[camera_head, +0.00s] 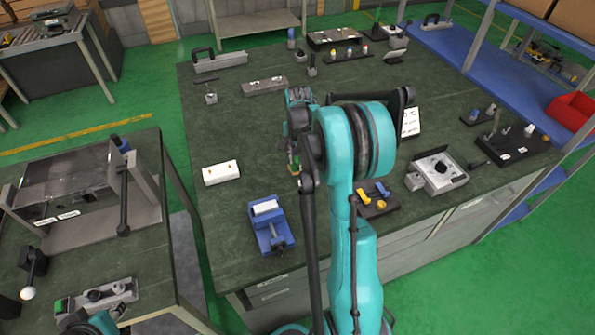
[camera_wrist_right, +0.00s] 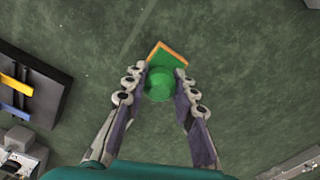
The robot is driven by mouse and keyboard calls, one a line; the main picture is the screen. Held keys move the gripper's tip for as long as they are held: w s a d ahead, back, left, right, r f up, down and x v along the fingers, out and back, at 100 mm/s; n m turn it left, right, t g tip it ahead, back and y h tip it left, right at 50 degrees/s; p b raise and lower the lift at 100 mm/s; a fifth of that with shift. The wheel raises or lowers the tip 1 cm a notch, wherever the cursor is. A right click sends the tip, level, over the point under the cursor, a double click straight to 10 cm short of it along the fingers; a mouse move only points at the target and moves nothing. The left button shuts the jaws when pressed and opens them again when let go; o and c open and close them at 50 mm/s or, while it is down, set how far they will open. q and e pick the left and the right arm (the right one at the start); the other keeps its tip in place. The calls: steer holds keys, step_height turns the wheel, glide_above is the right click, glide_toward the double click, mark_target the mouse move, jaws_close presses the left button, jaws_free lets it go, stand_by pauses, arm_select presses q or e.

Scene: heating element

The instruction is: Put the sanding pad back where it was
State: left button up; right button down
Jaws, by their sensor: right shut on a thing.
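The sanding pad (camera_wrist_right: 162,82) is a green block with a round green knob and an orange edge. It shows clearly in the right wrist view, between the fingers of my right gripper (camera_wrist_right: 161,86), which is shut on its knob. In the head view my right arm covers most of the pad; a bit of green and orange shows beside it (camera_head: 293,162). The pad is over the dark green table top (camera_head: 235,130); I cannot tell whether it touches it.
A blue vise (camera_head: 270,232) and a white block (camera_head: 221,173) are at the table's near left. A black board with blue and yellow handles (camera_head: 380,204) and a grey fixture (camera_head: 437,172) lie right of my arm. Tools line the back.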

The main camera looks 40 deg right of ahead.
mark_target(297, 168)
steer(key=shift+w+f, duration=0.2)
step_height(297, 168, down, 3)
steer(key=shift+f+b, duration=0.15)
steer(key=shift+b, duration=0.6)
steer(key=shift+f, duration=0.3)
steer(key=shift+f, duration=0.1)
steer(key=c, duration=1.2)
jaws_free()
